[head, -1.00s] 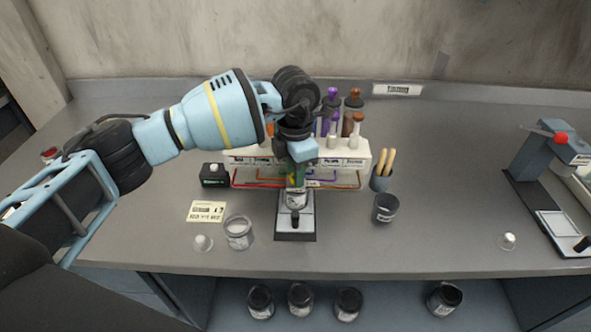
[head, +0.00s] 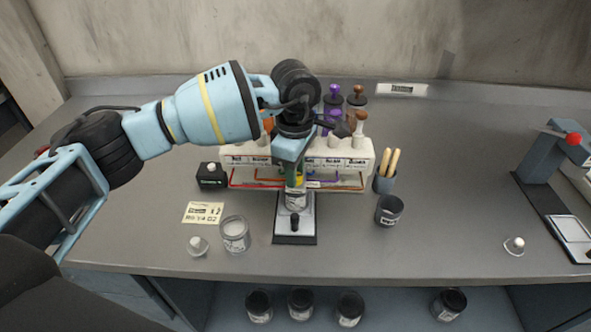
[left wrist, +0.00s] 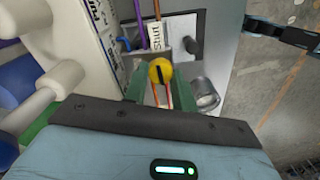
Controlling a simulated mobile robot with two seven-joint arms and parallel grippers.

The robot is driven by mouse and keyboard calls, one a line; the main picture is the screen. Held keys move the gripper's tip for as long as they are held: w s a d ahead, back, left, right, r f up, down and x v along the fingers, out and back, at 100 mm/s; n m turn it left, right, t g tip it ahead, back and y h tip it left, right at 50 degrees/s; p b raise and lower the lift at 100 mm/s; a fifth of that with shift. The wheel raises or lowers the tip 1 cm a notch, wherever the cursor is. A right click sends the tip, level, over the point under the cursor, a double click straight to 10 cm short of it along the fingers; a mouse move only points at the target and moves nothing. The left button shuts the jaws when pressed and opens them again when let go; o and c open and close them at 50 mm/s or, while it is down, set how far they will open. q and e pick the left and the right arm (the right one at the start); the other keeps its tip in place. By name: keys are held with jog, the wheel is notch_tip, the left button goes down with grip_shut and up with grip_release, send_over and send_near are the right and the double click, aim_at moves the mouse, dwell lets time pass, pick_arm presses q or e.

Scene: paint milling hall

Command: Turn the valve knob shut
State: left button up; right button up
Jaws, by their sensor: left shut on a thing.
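The valve knob (left wrist: 160,70) is round and yellow with a black line across it. It sits between the two green fingers of my left gripper (left wrist: 160,82), which is shut on it. In the wrist picture the line runs up and down, toward a white label reading "Shut" (left wrist: 157,36) just above the knob. In the head view, my left gripper (head: 297,176) is at the front of the white rack (head: 240,160) and hides most of the knob. My right gripper is not in view.
An open jar (head: 235,238) and black box (head: 211,178) are to the left. A dark cup (head: 388,212) and stick holder (head: 384,184) are to the right. The front counter is mostly clear.

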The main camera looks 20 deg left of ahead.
pick_arm(q)
jog(key=shift+m, duration=0.6)
jog(key=o, duration=1)
jog(key=shift+r, duration=0.1)
notch_tip(320, 180, up, 7)
jog(key=shift+f+b, duration=0.2)
jog(key=shift+b, duration=0.1)
jog(key=shift+r, duration=0.55)
